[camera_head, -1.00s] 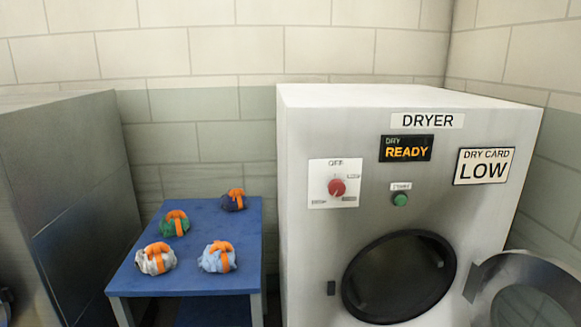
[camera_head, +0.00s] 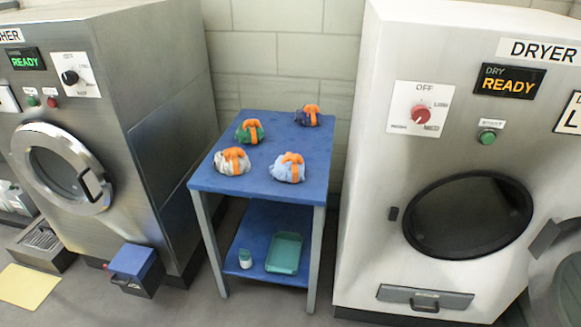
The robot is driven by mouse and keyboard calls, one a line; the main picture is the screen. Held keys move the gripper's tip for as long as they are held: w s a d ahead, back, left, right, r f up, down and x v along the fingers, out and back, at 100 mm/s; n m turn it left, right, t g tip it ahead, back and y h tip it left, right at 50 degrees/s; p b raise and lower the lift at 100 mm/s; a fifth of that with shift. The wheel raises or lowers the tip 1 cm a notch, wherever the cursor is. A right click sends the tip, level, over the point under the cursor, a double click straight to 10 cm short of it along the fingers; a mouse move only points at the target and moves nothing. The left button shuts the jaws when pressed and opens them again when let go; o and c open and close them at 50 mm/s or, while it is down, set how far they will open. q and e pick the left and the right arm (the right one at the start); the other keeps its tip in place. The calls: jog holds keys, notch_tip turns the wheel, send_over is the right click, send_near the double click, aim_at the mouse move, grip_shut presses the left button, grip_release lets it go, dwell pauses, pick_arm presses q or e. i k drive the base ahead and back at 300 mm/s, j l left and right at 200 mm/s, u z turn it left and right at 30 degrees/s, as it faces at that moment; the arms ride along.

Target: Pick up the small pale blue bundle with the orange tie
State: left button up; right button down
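The small pale blue bundle with the orange tie (camera_head: 288,168) sits at the front right of the blue table's top (camera_head: 262,184). A white or pale grey bundle with an orange tie (camera_head: 232,161) sits to its left. A green bundle (camera_head: 249,131) and a dark blue bundle (camera_head: 307,116), both with orange ties, sit farther back. Neither of my grippers shows in the head view.
The dryer (camera_head: 365,200) stands close on the table's right, its round door swung open at the far right. A steel washer (camera_head: 165,90) stands on the left. A teal tray (camera_head: 284,253) and small white bottle (camera_head: 245,259) are on the lower shelf.

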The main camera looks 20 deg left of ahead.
aim_at(289, 167)
jog(key=i+l+u, duration=0.15)
jog(key=i+l, duration=0.25)
jog(key=i+l+u, duration=0.1)
jog(key=i+l, duration=0.25)
jog(key=l, duration=0.25)
